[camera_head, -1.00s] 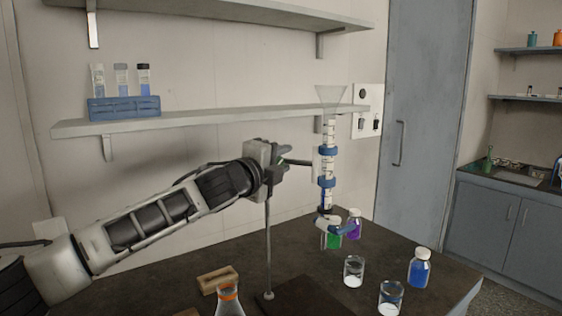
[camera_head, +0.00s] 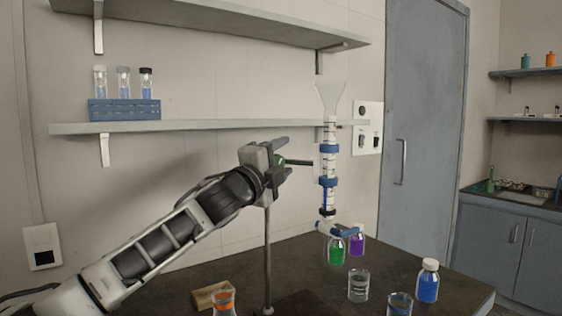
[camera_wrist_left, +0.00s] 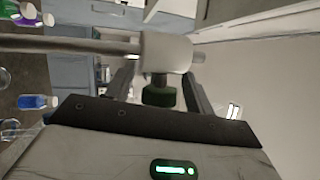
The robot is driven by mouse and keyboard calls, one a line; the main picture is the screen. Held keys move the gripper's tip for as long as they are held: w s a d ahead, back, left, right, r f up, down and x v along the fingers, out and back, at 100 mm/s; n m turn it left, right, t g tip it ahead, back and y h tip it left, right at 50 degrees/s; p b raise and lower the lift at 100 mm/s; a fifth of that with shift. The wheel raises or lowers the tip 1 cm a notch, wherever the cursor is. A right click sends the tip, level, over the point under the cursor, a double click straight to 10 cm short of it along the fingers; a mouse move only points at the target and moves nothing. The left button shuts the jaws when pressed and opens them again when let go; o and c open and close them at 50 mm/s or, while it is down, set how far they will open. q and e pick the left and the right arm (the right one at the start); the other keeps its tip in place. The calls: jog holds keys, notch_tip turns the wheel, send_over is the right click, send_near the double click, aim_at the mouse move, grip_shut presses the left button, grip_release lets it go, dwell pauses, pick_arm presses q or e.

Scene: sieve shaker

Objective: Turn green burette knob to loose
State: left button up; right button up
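The burette (camera_head: 329,168) stands upright with blue rings and a clear funnel on top, to the right of my left gripper. A thin metal arm (camera_head: 299,162) reaches from the stand towards it. The green knob (camera_wrist_left: 159,95) sits on a pale clamp block (camera_wrist_left: 165,52) in the left wrist view; in the head view only a bit of green shows among my fingers. My left gripper (camera_wrist_left: 158,88) is open, one finger on each side of the knob, with gaps visible on both sides. My right gripper is not in view.
The vertical stand rod (camera_head: 267,255) rises below my left gripper. Green (camera_head: 336,250), purple (camera_head: 357,243) and blue (camera_head: 428,284) bottles and glass beakers (camera_head: 358,287) stand on the dark bench. A wall shelf (camera_head: 200,127) with a tube rack (camera_head: 124,109) is above the arm.

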pick_arm(q)
jog(key=b+v, duration=0.3)
jog(key=v, duration=1.3)
jog(key=shift+r, duration=0.1)
